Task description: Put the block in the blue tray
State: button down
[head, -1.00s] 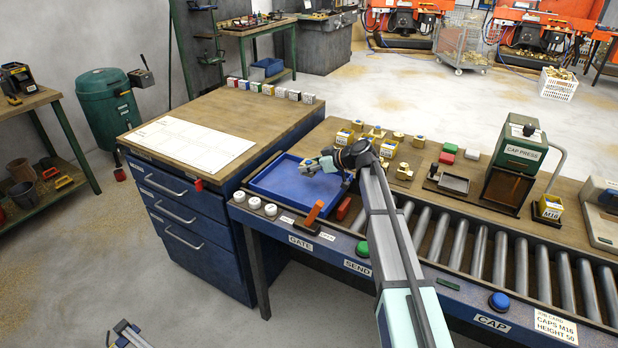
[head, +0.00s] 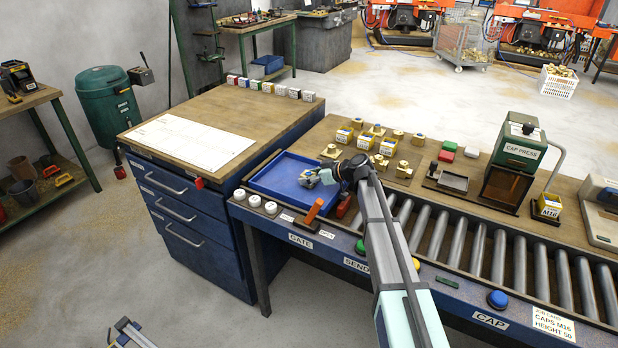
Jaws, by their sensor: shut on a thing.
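The blue tray (head: 262,186) lies at the left end of the bench, with a flat floor and low rim. My gripper (head: 307,180) is over the right part of the tray, low and close to its floor. It is shut on the block, which is small and mostly hidden by the fingers. I cannot tell whether the block touches the tray floor. The rest of the visible tray floor looks empty.
A brass piece (head: 331,152) stands by the tray's far right corner. An orange lever (head: 313,212) rises near the tray's front edge. Conveyor rollers (head: 478,250) and the cap press (head: 520,150) are to the right. White knobs (head: 254,202) line the front left.

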jog(key=c, duration=0.6)
grip_release()
jog(key=shift+r+p, duration=0.2)
jog(key=shift+p, duration=0.15)
jog(key=b+v, duration=0.2)
jog(key=v, duration=1)
jog(key=shift+f+b, duration=0.15)
jog(key=shift+b, duration=0.25)
